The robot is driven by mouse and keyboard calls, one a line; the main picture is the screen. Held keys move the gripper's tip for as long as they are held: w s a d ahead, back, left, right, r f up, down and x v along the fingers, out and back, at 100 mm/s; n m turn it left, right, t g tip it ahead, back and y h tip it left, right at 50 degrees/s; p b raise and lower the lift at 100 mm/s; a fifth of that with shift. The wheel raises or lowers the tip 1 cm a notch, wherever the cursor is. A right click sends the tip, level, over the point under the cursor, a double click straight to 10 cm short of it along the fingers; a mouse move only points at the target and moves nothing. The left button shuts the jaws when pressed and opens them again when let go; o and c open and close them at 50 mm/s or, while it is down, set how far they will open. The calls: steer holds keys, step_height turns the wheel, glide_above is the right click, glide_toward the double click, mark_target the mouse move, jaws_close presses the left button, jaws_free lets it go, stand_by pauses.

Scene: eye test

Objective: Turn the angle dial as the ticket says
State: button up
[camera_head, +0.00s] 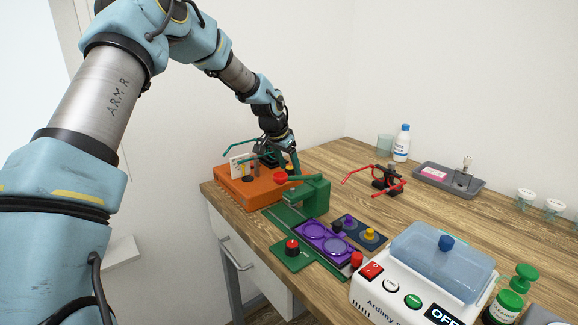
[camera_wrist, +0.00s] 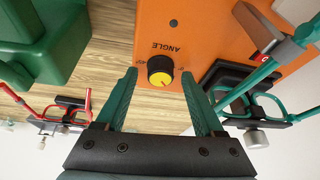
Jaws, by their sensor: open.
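The angle dial (camera_wrist: 160,72) is a round black knob with a yellow face, beside the word ANGLE on the orange box (camera_wrist: 215,32). The box also shows in the head view (camera_head: 249,190). My gripper (camera_wrist: 160,76) is open. In the wrist view its two green fingers lie on either side of the dial, with a gap at each side; whether the tips are down at its height I cannot tell. A dark mark shows on the yellow face, too small to read surely. A white card (camera_head: 238,167), perhaps the ticket, stands at the box; its writing is not legible.
Teal glasses frames (camera_wrist: 275,80) on a black clamp sit close beside the right finger. A green press (camera_head: 316,196) stands right of the box. Red glasses (camera_head: 388,182), a purple lens tray (camera_head: 322,236) and a white machine (camera_head: 395,300) are farther right.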

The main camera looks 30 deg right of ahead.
steer(key=b+v, duration=0.3)
steer(key=v, duration=0.7)
steer(key=shift+r, duration=0.4)
steer(key=shift+s+a, duration=0.1)
steer(key=shift+a, duration=0.1)
steer(key=s+a+f+n+y, duration=0.1)
steer(key=s+a+f+n, duration=0.1)
steer(key=a, duration=0.7)
steer(key=s+a+f+n+y, duration=0.1)
steer(key=s+a+n, duration=0.15)
steer(key=a, duration=0.65)
steer(key=s+a+f+n+y, duration=0.1)
steer(key=a+f+n, duration=0.15)
steer(key=a, duration=0.65)
steer(key=s+a+f+n, duration=0.1)
steer(key=s+a+n, duration=0.2)
steer(key=s+a, duration=0.3)
steer(key=s+a+f+n+y, duration=0.1)
steer(key=s+a+n, duration=0.2)
steer(key=s+a, duration=0.3)
steer(key=shift+a+f, duration=0.3)
steer(key=shift+a, duration=0.4)
